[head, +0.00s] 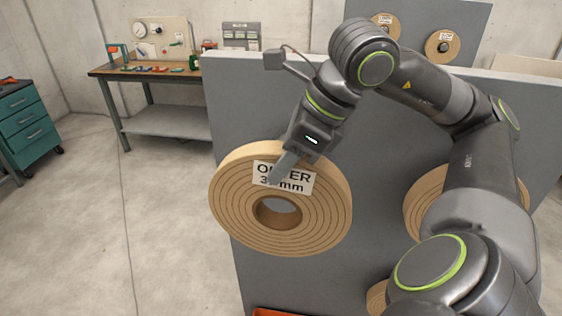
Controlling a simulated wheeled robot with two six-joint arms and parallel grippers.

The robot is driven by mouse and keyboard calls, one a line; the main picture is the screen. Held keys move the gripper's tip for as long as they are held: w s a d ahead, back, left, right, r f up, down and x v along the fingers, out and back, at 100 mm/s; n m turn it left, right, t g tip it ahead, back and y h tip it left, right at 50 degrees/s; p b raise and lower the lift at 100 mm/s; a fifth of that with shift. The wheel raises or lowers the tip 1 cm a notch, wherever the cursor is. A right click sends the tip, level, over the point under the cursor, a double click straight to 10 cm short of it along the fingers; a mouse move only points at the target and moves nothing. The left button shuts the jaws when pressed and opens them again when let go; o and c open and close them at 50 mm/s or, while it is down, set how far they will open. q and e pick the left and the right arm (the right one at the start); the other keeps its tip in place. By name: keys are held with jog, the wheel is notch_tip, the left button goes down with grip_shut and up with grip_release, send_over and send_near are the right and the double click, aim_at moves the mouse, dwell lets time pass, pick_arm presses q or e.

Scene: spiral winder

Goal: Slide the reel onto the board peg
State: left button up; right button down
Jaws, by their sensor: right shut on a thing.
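A tan reel (226,205) with concentric ring grooves and a round centre hole hangs in front of the grey board (350,230), at the board's left side. Its white label reads "OUTER" and a size in mm, partly covered by a finger. My right gripper (279,168) comes down from above and is shut on the reel's upper rim, with one finger lying across the label. Whether the reel touches the board I cannot tell. Through its hole only a plain grey surface shows. No bare board peg is visible. My left gripper is out of view.
Another tan reel (420,205) is at the board's right, partly behind my right arm. Part of a further reel (376,299) shows at the bottom. A workbench (150,72) with tools stands at the back left, and a teal drawer cabinet (28,125) at far left. The left floor is clear.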

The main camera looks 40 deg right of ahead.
jog(key=shift+w+d+b, duration=0.2)
jog(key=shift+d+b, duration=0.1)
jog(key=shift+d, duration=0.2)
jog(key=shift+w+d, duration=0.2)
jog(key=shift+w, duration=0.1)
jog(key=shift+w+d+r+b, duration=0.1)
jog(key=shift+w+d+b, duration=0.15)
jog(key=shift+w+d, duration=1.1)
jog(key=shift+w+d+b, duration=0.25)
jog(key=shift+w+d, duration=0.75)
jog(key=shift+d, duration=0.5)
jog(key=shift+w+d+p, duration=0.3)
jog(key=shift+w+d, duration=0.5)
jog(key=shift+d, duration=0.2)
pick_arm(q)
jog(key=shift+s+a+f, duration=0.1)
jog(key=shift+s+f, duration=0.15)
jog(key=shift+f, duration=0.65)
pick_arm(e)
jog(key=shift+w+d+f, duration=0.1)
jog(key=shift+f, duration=0.2)
